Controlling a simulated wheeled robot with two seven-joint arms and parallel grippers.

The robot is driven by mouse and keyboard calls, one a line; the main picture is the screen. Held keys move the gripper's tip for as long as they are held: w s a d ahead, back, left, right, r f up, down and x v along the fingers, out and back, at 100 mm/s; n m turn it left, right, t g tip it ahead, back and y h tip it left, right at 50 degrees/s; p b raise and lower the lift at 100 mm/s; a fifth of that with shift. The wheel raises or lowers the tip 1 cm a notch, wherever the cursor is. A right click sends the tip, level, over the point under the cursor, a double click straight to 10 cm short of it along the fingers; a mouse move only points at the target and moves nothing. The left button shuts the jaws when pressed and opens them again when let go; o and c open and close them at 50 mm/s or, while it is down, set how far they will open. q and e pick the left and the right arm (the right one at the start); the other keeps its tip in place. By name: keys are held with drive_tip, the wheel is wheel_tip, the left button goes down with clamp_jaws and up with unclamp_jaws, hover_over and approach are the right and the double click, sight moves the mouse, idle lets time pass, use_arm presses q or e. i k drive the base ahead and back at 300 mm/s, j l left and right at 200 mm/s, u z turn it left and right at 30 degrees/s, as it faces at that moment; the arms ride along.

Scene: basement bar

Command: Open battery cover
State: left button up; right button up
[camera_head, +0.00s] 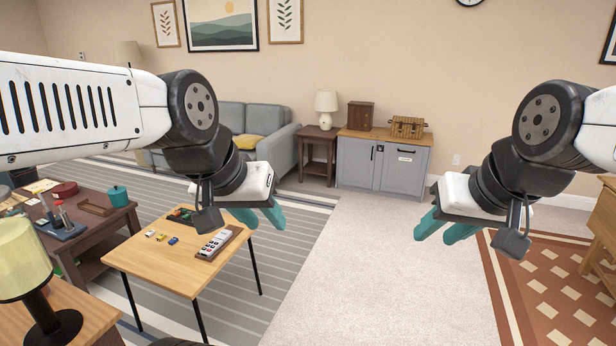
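A light grey, remote-like device (214,243) with coloured buttons lies on a brown base on the small wooden table (135,261). I cannot make out a battery cover on it from here. My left gripper (261,218) has teal fingers and hangs in the air above and to the right of the device in the picture. Its fingers are apart with nothing between them. My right gripper (443,231) hangs over the bare floor at the right, far from the table, also with its fingers apart and empty.
Small yellow and blue pieces (161,237) and a dark tray with a green item (182,215) share the small table. A dark table (90,235) with a teal pot (118,196) stands left. A lamp (25,262) stands front left. Carpet between my grippers is clear.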

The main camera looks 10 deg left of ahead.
sight(225, 235)
drive_tip(key=i+u, duration=0.2)
drive_tip(key=i, duration=0.45)
drive_tip(key=i+l+u, duration=0.15)
drive_tip(key=i, duration=0.55)
drive_tip(key=i+u, duration=0.6)
drive_tip(key=u, duration=0.2)
drive_tip(key=i+l+u, duration=0.15)
drive_tip(key=i+u, duration=0.25)
drive_tip(key=i+l+u, duration=0.15)
drive_tip(key=u, duration=0.3)
drive_tip(key=k+l, duration=0.05)
drive_tip(key=l, duration=0.05)
